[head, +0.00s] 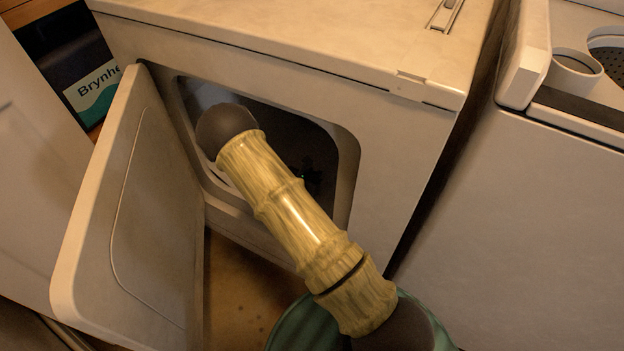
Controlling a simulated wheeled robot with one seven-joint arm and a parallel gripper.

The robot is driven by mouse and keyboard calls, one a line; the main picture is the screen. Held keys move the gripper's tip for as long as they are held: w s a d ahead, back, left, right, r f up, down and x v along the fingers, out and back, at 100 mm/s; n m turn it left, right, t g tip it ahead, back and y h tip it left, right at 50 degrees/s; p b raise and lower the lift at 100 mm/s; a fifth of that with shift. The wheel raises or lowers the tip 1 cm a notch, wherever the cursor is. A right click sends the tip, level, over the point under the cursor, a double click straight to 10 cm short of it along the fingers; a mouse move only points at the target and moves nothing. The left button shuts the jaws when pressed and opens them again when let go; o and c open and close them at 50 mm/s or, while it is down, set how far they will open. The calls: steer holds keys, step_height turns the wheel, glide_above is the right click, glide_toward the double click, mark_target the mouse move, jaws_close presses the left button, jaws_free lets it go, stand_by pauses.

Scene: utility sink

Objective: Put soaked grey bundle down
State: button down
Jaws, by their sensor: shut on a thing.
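My arm reaches up from the bottom of the head view to the open front of a white front-loading machine (400,155). A rounded dark grey joint of my arm sits at the left of the opening. My gripper cannot be made out; the arm and the dark interior hide what lies beyond that joint. No soaked grey bundle can be made out. A small dark shape with green specks (310,175) shows inside the opening, too dim to identify.
The machine's door (135,215) hangs open to the left. A second white appliance (530,220) stands close on the right, across a narrow dark gap. A dark box with a label reading "Brynhe" (92,92) is at upper left. Brown floor (240,290) shows below the opening.

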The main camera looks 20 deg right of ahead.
steer(key=shift+f, duration=1)
steer(key=shift+f+b, duration=0.1)
steer(key=shift+b, duration=0.2)
steer(key=c, duration=1.3)
jaws_free()
steer(key=shift+s+a+r, duration=0.1)
steer(key=shift+a+r, duration=0.05)
steer(key=shift+r, duration=0.05)
steer(key=p+v, duration=0.4)
steer(key=v, duration=0.7)
steer(key=shift+s+a, duration=0.2)
